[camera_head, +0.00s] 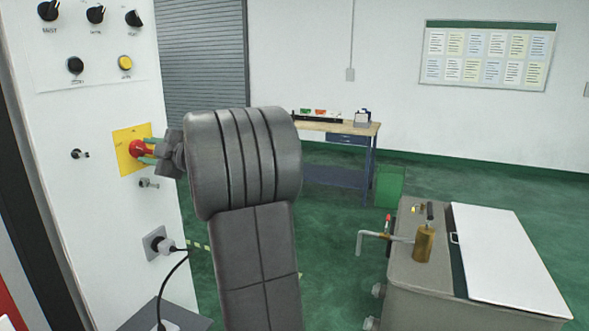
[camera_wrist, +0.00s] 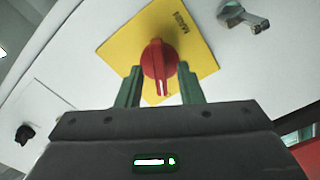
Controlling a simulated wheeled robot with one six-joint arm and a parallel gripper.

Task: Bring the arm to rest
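My gripper (camera_head: 148,149) is at the white control panel (camera_head: 95,130), in front of a red rotary switch (camera_head: 136,149) on a yellow plate (camera_head: 122,134). In the wrist view, the green fingers of my gripper (camera_wrist: 160,70) stand apart on either side of the red switch (camera_wrist: 159,58). A gap shows between each finger and the switch's grip bar, so the gripper looks open and holds nothing. The yellow plate (camera_wrist: 190,40) carries lettering near its edge. My arm stretches across the middle of the head view, away from any folded pose.
Other knobs (camera_head: 95,14) and a plugged-in socket (camera_head: 157,243) are on the panel, with a black cable hanging. A grey machine (camera_head: 415,280) with a white lid stands at the lower right. A workbench (camera_head: 340,127) is at the back.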

